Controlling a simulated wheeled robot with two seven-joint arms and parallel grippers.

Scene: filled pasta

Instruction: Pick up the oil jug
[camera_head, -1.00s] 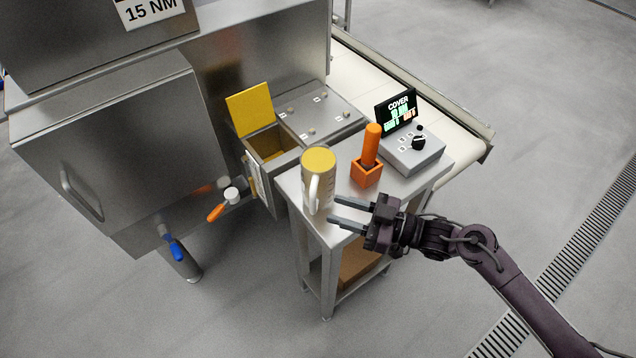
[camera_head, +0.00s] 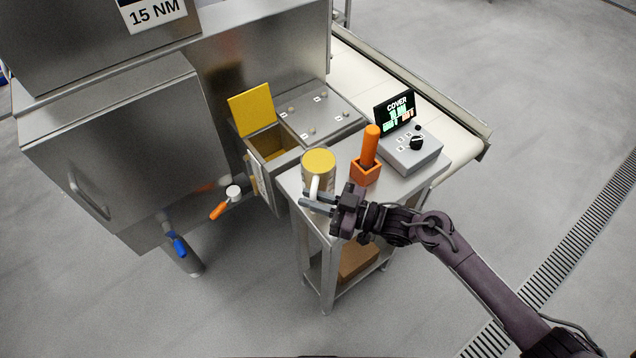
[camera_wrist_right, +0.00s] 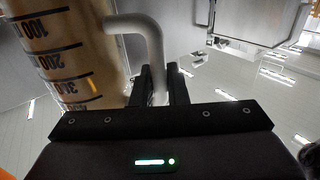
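The oil jug (camera_head: 318,164) stands upright at the near left corner of the small steel table, with a yellow top and a white handle facing the front. My right gripper (camera_head: 302,202) is at the jug's handle, reaching in from the right. In the right wrist view the white handle (camera_wrist_right: 152,48) comes down between the two fingers (camera_wrist_right: 160,90), which are close in on both sides of it. The jug's marked, amber-filled body (camera_wrist_right: 70,55) is to the left there. My left gripper is out of view.
An orange-handled tool (camera_head: 370,146) stands in an orange holder (camera_head: 365,172) just right of the jug. A grey control box (camera_head: 411,153) with a display (camera_head: 394,111) is behind it. The open yellow lid (camera_head: 252,109) of the machine's hopper is at the back left.

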